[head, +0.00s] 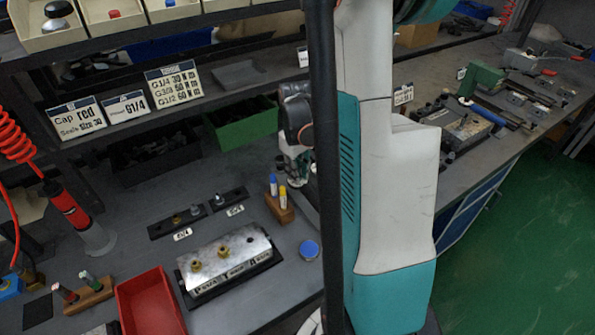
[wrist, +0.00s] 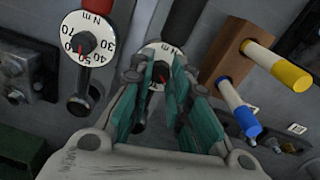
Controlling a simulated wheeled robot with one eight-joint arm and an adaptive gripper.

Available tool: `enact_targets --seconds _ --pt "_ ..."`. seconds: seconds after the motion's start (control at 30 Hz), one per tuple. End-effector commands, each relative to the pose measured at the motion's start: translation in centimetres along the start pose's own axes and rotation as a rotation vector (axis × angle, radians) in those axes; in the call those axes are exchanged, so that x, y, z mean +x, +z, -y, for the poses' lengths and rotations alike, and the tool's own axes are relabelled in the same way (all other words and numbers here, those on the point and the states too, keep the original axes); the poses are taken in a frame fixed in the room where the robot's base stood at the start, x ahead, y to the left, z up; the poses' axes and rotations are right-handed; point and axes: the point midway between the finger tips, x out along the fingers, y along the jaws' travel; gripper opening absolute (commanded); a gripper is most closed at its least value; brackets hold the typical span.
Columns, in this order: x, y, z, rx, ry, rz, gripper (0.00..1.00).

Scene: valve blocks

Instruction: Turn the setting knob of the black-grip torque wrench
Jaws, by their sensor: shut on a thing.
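The black-grip torque wrench (wrist: 184,20) is in the upper middle of the wrist view, its dark grip running up out of frame. Its round white dial (wrist: 151,50) carries N m marks, mostly covered by my fingers. The setting knob (wrist: 162,70) with a red pointer is at the dial's centre, between my teal fingers. My gripper (wrist: 162,82) is shut on this knob; the exact contact is partly hidden. The pointer's reading cannot be made out. In the head view my gripper (head: 298,165) is small beside the dark post, and the wrench is not discernible there.
A red-grip torque wrench (wrist: 88,40) hangs close on the left. A wooden block (wrist: 226,55) with yellow and blue markers stands close on the right. In the head view are a metal valve block (head: 228,262), a red bin (head: 150,300) and setting cards (head: 173,84).

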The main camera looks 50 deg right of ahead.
Motion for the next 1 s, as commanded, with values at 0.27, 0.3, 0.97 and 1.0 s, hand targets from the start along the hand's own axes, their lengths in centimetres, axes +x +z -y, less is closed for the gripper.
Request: enact_targets --seconds 0.27,0.3,0.97,1.0 --pt "0.00 -0.04 -0.02 0.258 0.000 0.005 0.00" --pt "0.00 -0.04 -0.02 0.295 0.000 0.005 0.00" --pt "-0.01 -0.04 -0.04 0.664 0.000 0.013 0.00" --pt "-0.01 -0.04 -0.04 0.670 0.000 0.013 0.00"
